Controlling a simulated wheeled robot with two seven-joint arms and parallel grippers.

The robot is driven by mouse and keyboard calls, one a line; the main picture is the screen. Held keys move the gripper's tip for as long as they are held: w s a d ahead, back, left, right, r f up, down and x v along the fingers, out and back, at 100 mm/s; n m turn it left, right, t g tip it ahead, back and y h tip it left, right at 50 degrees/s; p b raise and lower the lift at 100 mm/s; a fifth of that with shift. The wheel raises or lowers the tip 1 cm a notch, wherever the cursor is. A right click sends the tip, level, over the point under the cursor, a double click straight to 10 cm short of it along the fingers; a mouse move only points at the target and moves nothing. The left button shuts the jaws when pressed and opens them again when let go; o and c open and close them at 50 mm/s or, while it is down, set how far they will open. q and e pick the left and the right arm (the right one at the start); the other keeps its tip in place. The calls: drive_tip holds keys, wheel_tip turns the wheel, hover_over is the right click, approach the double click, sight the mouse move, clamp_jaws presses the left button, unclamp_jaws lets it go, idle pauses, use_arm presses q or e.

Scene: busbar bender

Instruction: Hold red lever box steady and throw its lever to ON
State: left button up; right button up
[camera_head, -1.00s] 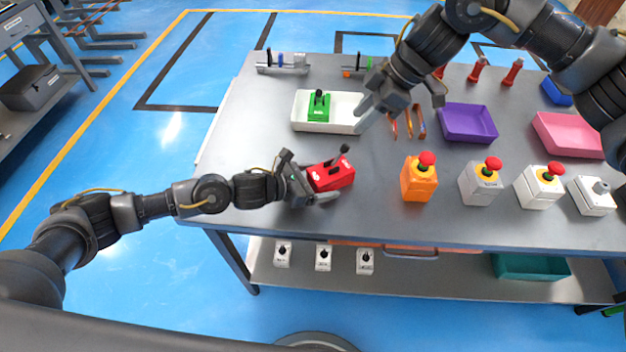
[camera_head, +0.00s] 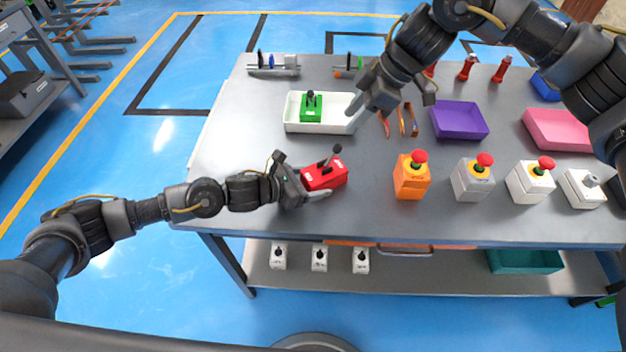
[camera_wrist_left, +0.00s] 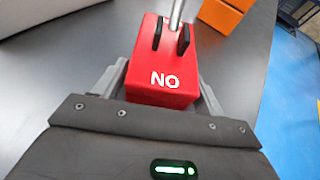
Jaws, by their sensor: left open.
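The red lever box (camera_head: 322,177) stands near the front left of the grey table. Its black-knobbed lever (camera_head: 335,155) rises from the top and leans to the right. My left gripper (camera_head: 304,181) is open at the box's left end, with a finger on either side. In the left wrist view the red box (camera_wrist_left: 163,72) sits between the spread fingers of my left gripper (camera_wrist_left: 163,92). Finger contact is unclear. My right gripper (camera_head: 396,108) is open and empty above the table.
A white tray (camera_head: 342,127) with a green lever box (camera_head: 311,107) lies behind the red box. An orange emergency-stop box (camera_head: 411,180) stands to its right, then several more button boxes. A purple tray (camera_head: 460,120) is further back. Bare table lies between the red and orange boxes.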

use_arm(q)
drive_tip(key=shift+a, duration=0.15)
drive_tip(key=shift+s+a, duration=0.55)
drive_tip(key=shift+a, duration=0.15)
drive_tip(key=c, duration=0.9)
drive_tip(key=shift+c, duration=0.2)
